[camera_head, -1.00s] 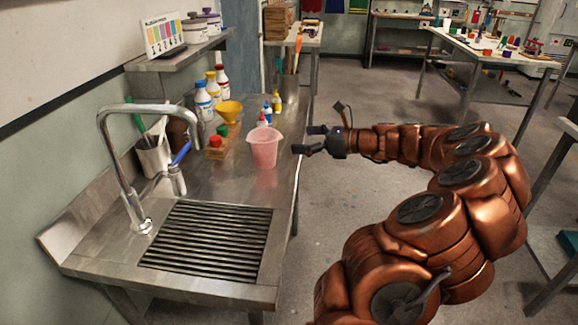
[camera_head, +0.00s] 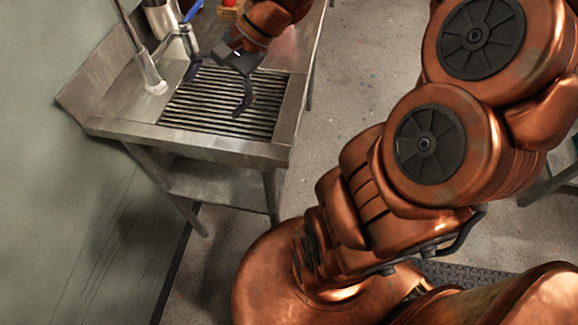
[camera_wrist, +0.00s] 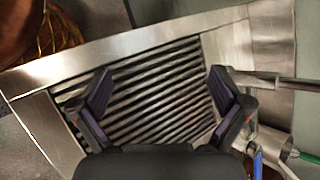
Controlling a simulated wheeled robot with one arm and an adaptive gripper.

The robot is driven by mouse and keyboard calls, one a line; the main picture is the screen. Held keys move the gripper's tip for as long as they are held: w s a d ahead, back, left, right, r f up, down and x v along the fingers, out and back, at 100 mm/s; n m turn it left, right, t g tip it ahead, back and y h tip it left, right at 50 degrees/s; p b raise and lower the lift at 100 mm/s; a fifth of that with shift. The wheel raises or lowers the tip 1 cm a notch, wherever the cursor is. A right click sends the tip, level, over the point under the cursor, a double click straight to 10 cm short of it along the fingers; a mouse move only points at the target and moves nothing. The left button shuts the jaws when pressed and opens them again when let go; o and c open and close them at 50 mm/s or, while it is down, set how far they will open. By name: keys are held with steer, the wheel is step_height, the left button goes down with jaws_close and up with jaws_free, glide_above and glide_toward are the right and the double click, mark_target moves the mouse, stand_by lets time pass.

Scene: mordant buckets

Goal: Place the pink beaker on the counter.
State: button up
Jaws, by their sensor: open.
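The pink beaker cannot be made out in either view now. The steel counter (camera_head: 290,115) stands at the upper left of the head view, and its rim also shows in the wrist view (camera_wrist: 130,45). My gripper (camera_head: 217,92) is over the slatted drain grate (camera_head: 225,125) at the counter's near end, fingers pointing down. Its two dark fingers are spread with nothing between them in the wrist view (camera_wrist: 160,85); only the grate shows beyond. My arm covers part of the counter behind the gripper.
The faucet (camera_head: 148,70) rises just left of the grate. A metal cup (camera_head: 161,18) and a blue-handled tool (camera_head: 193,11) stand behind it, near the wall. A red cap (camera_head: 230,3) shows at the top edge. The floor right of the counter (camera_head: 330,110) is clear.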

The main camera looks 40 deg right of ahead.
steer(key=s+f+n+g+h, duration=0.1)
steer(key=s+f+n+h, duration=0.1)
steer(key=s+n, duration=0.2)
steer(key=s+d+f+n+g+h, duration=0.1)
steer(key=s+f+n+h, duration=0.1)
steer(key=s, duration=0.7)
steer(key=s+d+f+n+g+h, duration=0.1)
steer(key=s+f+n+h, duration=0.1)
steer(key=s+n+h, duration=0.2)
steer(key=s+n, duration=0.1)
steer(key=s, duration=0.2)
steer(key=shift+f+n+g, duration=0.3)
steer(key=shift+d+r, duration=0.1)
steer(key=shift+r, duration=0.05)
step_height(320, 180, up, 7)
steer(key=p, duration=0.7)
